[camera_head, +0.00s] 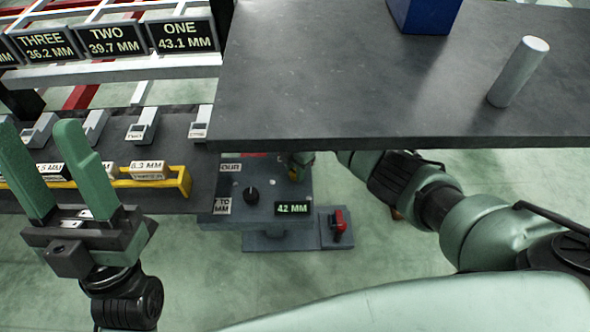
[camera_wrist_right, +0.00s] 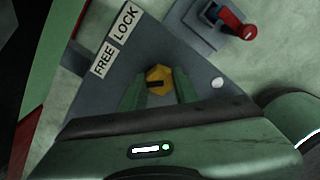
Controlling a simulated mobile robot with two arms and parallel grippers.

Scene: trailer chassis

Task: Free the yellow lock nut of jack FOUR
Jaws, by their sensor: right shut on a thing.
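The yellow lock nut (camera_wrist_right: 158,80) sits on a grey panel in the right wrist view, with a dark bar mark across it. My right gripper (camera_wrist_right: 161,90) is shut on it, one green finger on each side. The FREE and LOCK labels (camera_wrist_right: 116,40) lie beside the nut. In the head view the jack unit (camera_head: 265,222) has a partly covered label ending "OUR", and its display reads 42 MM. My right gripper (camera_head: 300,165) is at its upper right corner, partly hidden by the tabletop. My left gripper (camera_head: 38,128) is open and empty at the left.
The dark tabletop (camera_head: 330,85) overhangs the jack unit and carries a grey cylinder (camera_head: 518,72) and a blue block (camera_head: 424,14). A red lever (camera_head: 340,222) stands right of the black knob (camera_head: 251,194). A yellow-edged rack (camera_head: 183,180) with gauge blocks is near my left gripper.

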